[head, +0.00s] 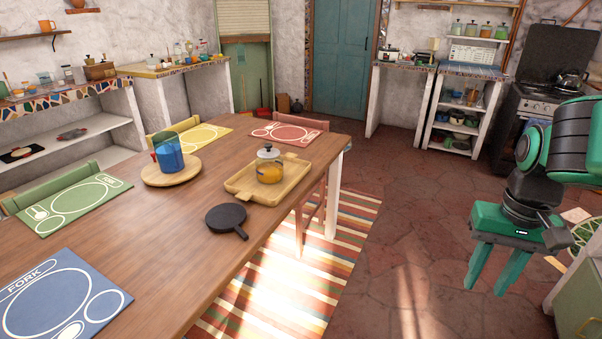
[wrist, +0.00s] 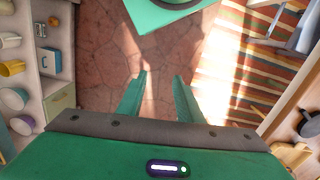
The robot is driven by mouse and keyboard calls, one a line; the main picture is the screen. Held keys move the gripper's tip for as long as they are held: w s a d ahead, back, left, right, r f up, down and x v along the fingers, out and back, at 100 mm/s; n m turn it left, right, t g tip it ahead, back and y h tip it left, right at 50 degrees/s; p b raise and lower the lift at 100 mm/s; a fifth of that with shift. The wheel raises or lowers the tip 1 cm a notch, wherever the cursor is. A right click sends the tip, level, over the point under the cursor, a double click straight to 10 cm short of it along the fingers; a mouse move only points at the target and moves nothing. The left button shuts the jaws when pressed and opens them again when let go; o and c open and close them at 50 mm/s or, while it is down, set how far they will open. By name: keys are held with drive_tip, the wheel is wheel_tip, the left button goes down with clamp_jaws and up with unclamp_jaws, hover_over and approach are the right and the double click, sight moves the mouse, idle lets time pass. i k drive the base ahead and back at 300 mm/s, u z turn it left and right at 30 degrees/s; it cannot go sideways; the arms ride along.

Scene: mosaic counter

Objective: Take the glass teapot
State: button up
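The glass teapot (head: 269,168) looks like the clear vessel with a dark-knobbed lid and amber contents. It stands upright on a wooden tray (head: 240,189) near the right edge of the long wooden table. No spout or handle can be made out clearly. My gripper (head: 488,288) hangs over the floor, well to the right of the table, pointing down. Its two green fingers are apart with nothing between them. In the wrist view my gripper (wrist: 160,82) shows bare floor tiles between its fingers; I cannot make out the teapot there.
A black pan (head: 227,218) lies just in front of the tray. A blue pitcher (head: 168,153) stands on a round board (head: 171,171) to the left. Placemats lie along the table. Open tiled floor (head: 400,240) and a striped rug (head: 285,285) separate my gripper from the table.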

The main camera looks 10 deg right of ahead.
sight(270, 171)
drive_tip(key=z, duration=0.1)
drive_tip(key=i, duration=1.55)
drive_tip(key=u, duration=0.1)
